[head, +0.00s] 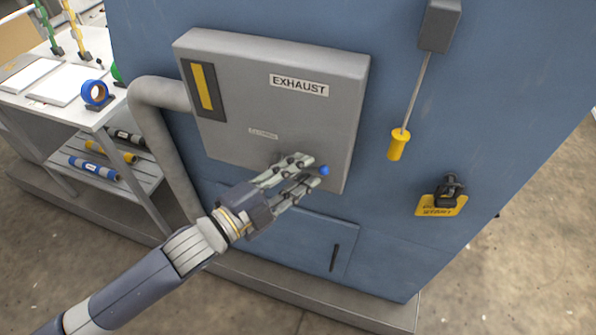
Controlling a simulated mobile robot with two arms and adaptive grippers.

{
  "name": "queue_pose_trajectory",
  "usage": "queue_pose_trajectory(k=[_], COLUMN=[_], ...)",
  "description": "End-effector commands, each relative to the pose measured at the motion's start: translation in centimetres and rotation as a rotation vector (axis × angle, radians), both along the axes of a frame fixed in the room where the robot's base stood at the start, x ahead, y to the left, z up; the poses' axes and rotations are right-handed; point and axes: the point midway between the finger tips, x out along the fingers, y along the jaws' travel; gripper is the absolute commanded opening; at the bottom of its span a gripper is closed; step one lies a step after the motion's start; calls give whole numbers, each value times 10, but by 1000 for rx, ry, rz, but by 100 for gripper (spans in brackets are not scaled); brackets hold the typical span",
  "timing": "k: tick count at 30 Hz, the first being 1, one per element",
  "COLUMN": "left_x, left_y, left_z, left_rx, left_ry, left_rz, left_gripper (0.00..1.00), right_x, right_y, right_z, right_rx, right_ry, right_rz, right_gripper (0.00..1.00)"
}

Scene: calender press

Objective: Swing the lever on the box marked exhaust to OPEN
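The grey exhaust box (230,80) is mounted on the blue press wall. It bears a white EXHAUST label (299,85) and a smaller label (263,133), too faint to read surely. My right gripper is out of view.
A grey pipe (144,120) bends from the box's left side. A yellow-handled pendant (399,145) hangs to the right, above a black switch on a yellow plate (441,205). A shelved bench (120,110) stands left. The wall between box and pendant is clear.

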Motion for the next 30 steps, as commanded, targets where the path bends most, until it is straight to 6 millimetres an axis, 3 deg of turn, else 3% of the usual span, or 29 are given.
queue_pose_trajectory(k=[1, 3, 10, 19, 30], left_x=[0, 0, 0, -1, -1], left_y=[0, 0, 0, -3, -3], left_z=[0, 0, 1, -8, -15], left_rx=[0, 0, 9, 185, 216], left_ry=[0, 0, -2, -58, -69], left_rz=[0, 0, 0, 1, 2], left_gripper=[12, 0, 0, 0, 0], right_x=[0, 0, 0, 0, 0], right_y=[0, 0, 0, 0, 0], right_z=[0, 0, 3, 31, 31], right_rx=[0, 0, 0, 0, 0], right_ry=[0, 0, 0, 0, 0], right_rz=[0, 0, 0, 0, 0], right_gripper=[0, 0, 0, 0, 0])
